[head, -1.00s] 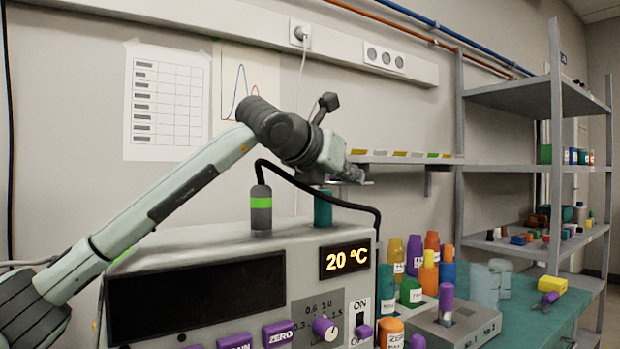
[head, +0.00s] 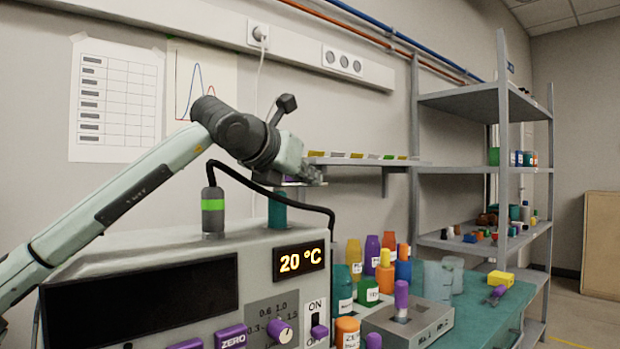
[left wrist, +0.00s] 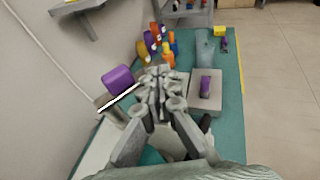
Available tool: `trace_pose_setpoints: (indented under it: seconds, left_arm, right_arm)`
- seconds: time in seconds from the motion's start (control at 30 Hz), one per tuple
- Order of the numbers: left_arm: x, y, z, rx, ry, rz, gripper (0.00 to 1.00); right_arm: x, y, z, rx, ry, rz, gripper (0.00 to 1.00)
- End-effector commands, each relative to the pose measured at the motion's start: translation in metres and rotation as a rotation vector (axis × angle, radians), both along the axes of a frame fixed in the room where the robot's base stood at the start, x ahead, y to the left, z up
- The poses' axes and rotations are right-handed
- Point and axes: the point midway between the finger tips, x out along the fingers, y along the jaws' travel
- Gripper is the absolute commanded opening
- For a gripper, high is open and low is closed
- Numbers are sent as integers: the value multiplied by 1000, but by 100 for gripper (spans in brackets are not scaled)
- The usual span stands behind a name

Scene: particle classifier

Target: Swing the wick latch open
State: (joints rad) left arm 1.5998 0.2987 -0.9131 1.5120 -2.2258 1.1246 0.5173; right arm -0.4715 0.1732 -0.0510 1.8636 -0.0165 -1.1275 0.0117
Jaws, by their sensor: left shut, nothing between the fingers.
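My left gripper (head: 316,176) is shut and empty, above the back right of the grey machine (head: 255,252). It also shows in the left wrist view (left wrist: 157,80), fingers together. In that view a purple cylinder (left wrist: 118,79) on a grey body with a white strip (left wrist: 122,97) is just left of the fingers. I cannot tell whether they touch, nor whether this is the wick latch. In the head view, a teal post (head: 277,211) stands on the machine below my gripper. No latch can be clearly made out there. My right gripper is not in view.
Bottles (head: 372,255) and a grey block with a purple-topped piece (head: 410,325) are on the green bench to the right. A wall shelf (head: 365,161) is behind my gripper.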

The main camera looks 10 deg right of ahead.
Motion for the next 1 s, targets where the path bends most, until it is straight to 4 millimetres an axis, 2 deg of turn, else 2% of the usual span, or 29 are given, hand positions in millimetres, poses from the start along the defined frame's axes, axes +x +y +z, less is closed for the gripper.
trace_pose_setpoints:
  seconds: [0.17, 0.4, 0.6, 0.8, 1.0]
  left_arm:
    - [-14, 11, 6, 0, -2, 0, 0]
    - [-55, 40, 22, -1, -3, 1, 0]
    - [-81, 58, 32, 0, -2, 0, 0]
    - [-93, 65, 36, -1, -1, 0, 0]
    - [-93, 66, 36, 0, 0, 0, 0]
  right_arm:
    - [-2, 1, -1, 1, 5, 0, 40]
    - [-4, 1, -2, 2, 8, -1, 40]
    - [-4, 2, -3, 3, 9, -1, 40]
    - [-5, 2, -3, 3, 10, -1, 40]
    - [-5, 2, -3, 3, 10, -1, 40]
